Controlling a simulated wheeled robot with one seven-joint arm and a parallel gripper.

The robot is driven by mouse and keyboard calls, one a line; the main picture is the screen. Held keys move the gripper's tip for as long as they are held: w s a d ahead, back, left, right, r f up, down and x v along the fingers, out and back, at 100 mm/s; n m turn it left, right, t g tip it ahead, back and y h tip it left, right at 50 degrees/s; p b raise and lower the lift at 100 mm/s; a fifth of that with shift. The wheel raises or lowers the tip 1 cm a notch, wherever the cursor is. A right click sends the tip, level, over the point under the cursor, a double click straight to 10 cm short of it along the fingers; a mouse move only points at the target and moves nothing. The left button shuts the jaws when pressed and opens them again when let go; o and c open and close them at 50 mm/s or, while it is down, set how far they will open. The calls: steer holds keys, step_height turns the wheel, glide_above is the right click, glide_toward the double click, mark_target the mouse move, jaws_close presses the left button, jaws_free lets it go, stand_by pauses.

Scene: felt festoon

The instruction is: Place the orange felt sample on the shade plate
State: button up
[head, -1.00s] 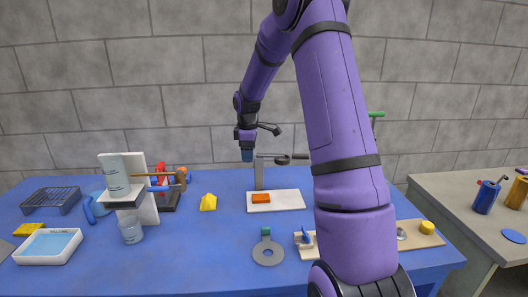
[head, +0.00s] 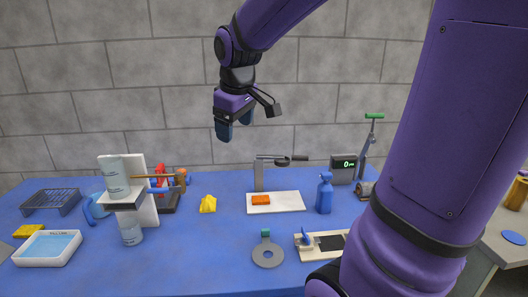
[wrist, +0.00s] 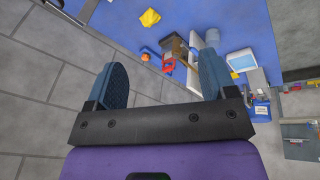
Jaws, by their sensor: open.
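The orange felt sample (head: 261,200) is a small flat block lying on the left part of a white board (head: 286,203), at the foot of a grey stand (head: 259,176). I cannot tell for sure which thing is the shade plate; a round blue disc (head: 513,237) lies on the grey side table at the right. My gripper (head: 234,128) is high above the back of the blue table, left of the sample and well apart from it. Its two blue fingers are spread and empty, also in the wrist view (wrist: 163,70). The wrist view does not clearly show the sample.
A yellow piece (head: 208,204) lies left of the white board. A blue spray bottle (head: 324,194) stands to its right, with a scale display (head: 343,169) behind. Jars, a bracket and a white tray (head: 48,248) fill the left.

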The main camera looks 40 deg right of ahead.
steer(key=s+a+m+t, duration=0.1)
steer(key=s+a+m, duration=0.1)
steer(key=s, duration=0.6)
steer(key=s+a+m+t+y, duration=0.1)
steer(key=s+a, duration=0.3)
steer(key=s, duration=0.5)
steer(key=shift+s+a+r+m, duration=0.2)
steer(key=shift+a+r+m, duration=0.2)
steer(key=shift+r, duration=0.05)
